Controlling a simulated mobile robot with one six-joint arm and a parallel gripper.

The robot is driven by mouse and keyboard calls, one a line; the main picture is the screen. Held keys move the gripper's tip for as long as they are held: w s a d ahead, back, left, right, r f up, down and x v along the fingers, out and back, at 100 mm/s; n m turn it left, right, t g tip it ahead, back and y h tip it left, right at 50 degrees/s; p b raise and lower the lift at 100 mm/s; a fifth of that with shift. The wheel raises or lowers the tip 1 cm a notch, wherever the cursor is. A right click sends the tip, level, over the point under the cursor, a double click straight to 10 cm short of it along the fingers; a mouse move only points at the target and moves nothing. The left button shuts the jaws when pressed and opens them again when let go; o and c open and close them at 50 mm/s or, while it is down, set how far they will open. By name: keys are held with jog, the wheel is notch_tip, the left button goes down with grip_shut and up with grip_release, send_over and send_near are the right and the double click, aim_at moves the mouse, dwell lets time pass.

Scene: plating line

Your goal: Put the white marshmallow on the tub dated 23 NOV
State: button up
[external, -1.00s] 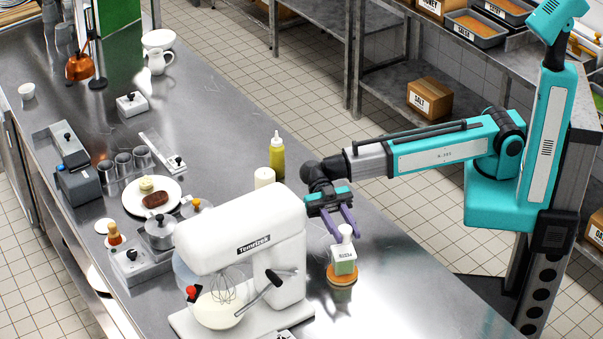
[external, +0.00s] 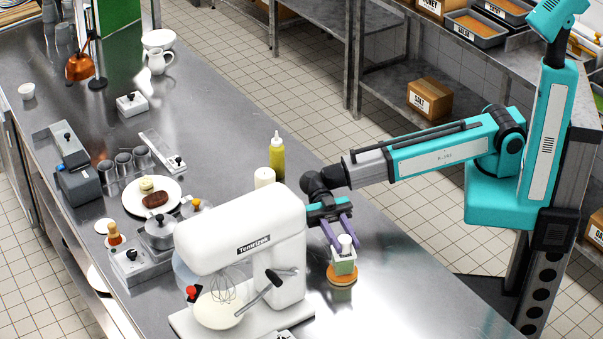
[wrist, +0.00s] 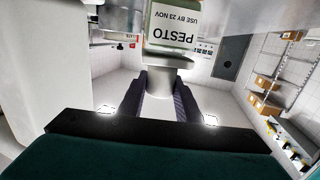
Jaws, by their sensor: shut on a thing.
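My gripper (external: 344,244) has purple fingers shut on the white marshmallow (external: 346,239), a short pale cylinder. In the wrist view the marshmallow (wrist: 168,62) sits between the fingertips. In the external view the tub (external: 344,268) stands right of the mixer, directly below the marshmallow. The marshmallow is at or just above the tub's top; I cannot tell whether they touch.
The tub stands on a round orange-brown base (external: 342,279). A white stand mixer (external: 245,240) is close on the left. A yellow bottle (external: 277,158) and a white cylinder (external: 264,178) stand behind it. The counter to the right is clear.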

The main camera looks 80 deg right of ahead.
jog(key=shift+f, duration=0.15)
jog(key=o, duration=0.6)
jog(key=shift+o, duration=0.2)
jog(key=shift+d, duration=0.1)
jog(key=b+v, duration=0.4)
jog(key=v, duration=0.8)
dwell(0.5)
